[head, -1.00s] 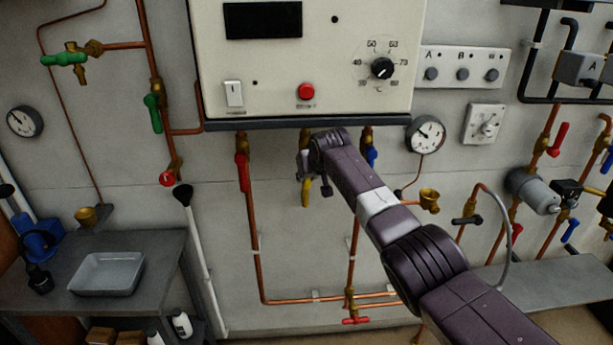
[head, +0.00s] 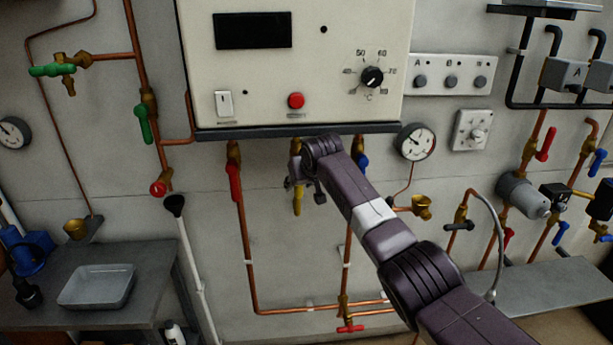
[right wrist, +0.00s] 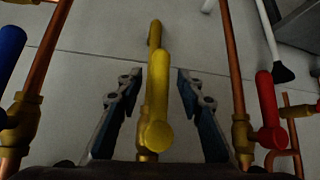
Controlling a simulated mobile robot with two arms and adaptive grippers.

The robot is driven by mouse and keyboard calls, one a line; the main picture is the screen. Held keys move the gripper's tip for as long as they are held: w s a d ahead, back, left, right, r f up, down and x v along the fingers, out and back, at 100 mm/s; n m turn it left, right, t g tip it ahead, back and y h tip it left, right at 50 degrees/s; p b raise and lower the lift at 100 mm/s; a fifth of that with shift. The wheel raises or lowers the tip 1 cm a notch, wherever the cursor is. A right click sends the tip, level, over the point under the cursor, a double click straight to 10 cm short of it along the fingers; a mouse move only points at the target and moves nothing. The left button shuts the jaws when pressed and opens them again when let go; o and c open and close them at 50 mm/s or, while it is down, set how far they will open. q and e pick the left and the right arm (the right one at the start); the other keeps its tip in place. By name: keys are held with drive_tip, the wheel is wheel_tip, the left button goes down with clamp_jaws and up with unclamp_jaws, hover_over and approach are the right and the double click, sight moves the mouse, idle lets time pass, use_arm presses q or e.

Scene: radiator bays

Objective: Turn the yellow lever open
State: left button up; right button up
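The yellow lever (head: 298,202) hangs down from a brass valve (head: 296,148) under the white boiler box, partly hidden by my right arm in the head view. In the right wrist view the lever (right wrist: 157,88) runs lengthwise between the fingers, its rounded knob near the brass fitting. My right gripper (right wrist: 156,112) is open, with one blue-padded finger on each side of the lever. Gaps show between the lever and both fingers. In the head view the right gripper (head: 303,186) is small and partly covered by its own wrist. My left gripper is out of view.
A red lever (head: 235,182) hangs left of the yellow one, and a blue lever (head: 363,164) hangs to the right. Copper pipes (head: 245,250) run down the wall beside them. The boiler box (head: 300,70) overhangs the valves. A bench with a grey tray (head: 97,287) stands at left.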

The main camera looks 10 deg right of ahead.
drive_tip(key=v, duration=1)
drive_tip(key=shift+s, duration=0.25)
drive_tip(key=shift+d+r, duration=0.1)
drive_tip(key=s+d+f+g+b, duration=0.15)
drive_tip(key=s+f, duration=0.25)
drive_tip(key=f, duration=1.1)
drive_tip(key=s+d+f+m+g+b, duration=0.1)
drive_tip(key=s+d+f, duration=0.2)
drive_tip(key=f, duration=1.1)
drive_tip(key=s+d+f+g+b, duration=0.15)
drive_tip(key=s+f, duration=0.25)
drive_tip(key=f, duration=1.1)
drive_tip(key=s+d+f+g+h+b, duration=0.1)
drive_tip(key=s+d+f, duration=0.2)
drive_tip(key=s+f, duration=1.25)
drive_tip(key=s+d+f+g+h+b, duration=0.1)
drive_tip(key=s+d+f, duration=0.2)
drive_tip(key=s+f, duration=1.25)
use_arm(q)
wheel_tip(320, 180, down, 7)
drive_tip(key=b, duration=0.1)
use_arm(e)
drive_tip(key=s+d+f+g, duration=0.1)
drive_tip(key=s+f, duration=0.1)
drive_tip(key=s, duration=1.1)
drive_tip(key=s+d+f+n, duration=0.1)
drive_tip(key=s+d+f, duration=0.1)
drive_tip(key=s, duration=1.2)
drive_tip(key=shift+f+g, duration=0.4)
drive_tip(key=shift+f, duration=0.4)
